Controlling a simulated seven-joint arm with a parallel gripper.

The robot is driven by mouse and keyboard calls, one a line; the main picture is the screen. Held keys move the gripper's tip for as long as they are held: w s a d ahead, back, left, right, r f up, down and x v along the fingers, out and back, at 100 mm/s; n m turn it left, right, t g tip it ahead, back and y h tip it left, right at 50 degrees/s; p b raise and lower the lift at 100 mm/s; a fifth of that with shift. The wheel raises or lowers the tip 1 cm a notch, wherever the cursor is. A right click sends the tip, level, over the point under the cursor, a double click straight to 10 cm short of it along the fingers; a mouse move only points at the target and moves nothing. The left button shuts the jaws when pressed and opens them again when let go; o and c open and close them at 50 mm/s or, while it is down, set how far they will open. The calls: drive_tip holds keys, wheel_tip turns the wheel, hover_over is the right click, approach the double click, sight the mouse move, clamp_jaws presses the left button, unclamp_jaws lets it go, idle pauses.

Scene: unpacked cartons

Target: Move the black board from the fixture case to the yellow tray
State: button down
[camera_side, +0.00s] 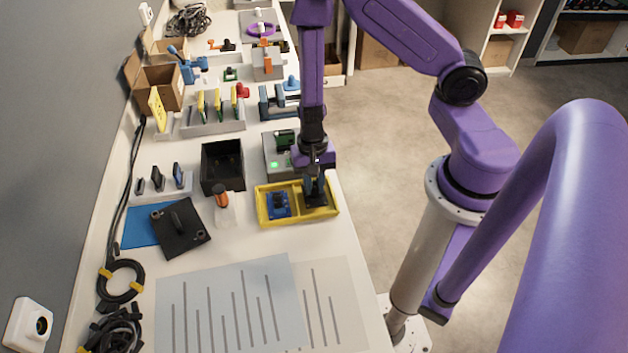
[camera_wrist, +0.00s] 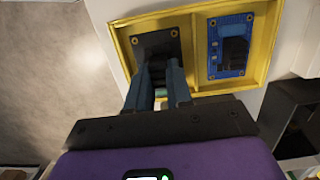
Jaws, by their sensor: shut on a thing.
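The yellow tray (camera_side: 292,221) stands near the right edge of the table, and it fills the top of the wrist view (camera_wrist: 262,73). My gripper (camera_side: 315,186) is over its right compartment in the side view. In the wrist view, my gripper (camera_wrist: 158,68) is shut on the black board (camera_wrist: 170,38), which is in the tray's left compartment there. I cannot tell whether the board touches the tray floor. A blue board (camera_side: 278,204) lies in the other compartment, also seen in the wrist view (camera_wrist: 228,58). The grey fixture case (camera_side: 272,163) with a green light is behind the tray, partly hidden by my arm.
An open black box (camera_side: 222,168) stands left of the tray, with an orange-capped bottle (camera_side: 224,205) in front of it. A black plate with a handle (camera_side: 180,236) lies farther left. Lined sheets (camera_side: 235,305) cover the front. Racks and cartons (camera_side: 160,88) stand behind.

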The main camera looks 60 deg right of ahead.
drive_tip(key=shift+f, duration=1.1)
drive_tip(key=c, duration=0.9)
unclamp_jaws()
drive_tip(key=shift+c, duration=0.2)
drive_tip(key=shift+r, duration=0.15)
drive_tip(key=shift+w+d+r, duration=0.1)
drive_tip(key=shift+w+r, duration=0.05)
drive_tip(key=shift+r, duration=1)
drive_tip(key=shift+w+d+r, duration=0.1)
drive_tip(key=shift+r, duration=1.1)
drive_tip(key=shift+w+d+r, duration=0.1)
drive_tip(key=shift+w+r, duration=0.05)
drive_tip(key=shift+r, duration=1.7)
drive_tip(key=shift+w+r, duration=0.1)
drive_tip(key=shift+r, duration=0.5)
wheel_tip(320, 180, up, 8)
drive_tip(key=shift+w+d+f, duration=0.25)
drive_tip(key=shift+d, duration=0.2)
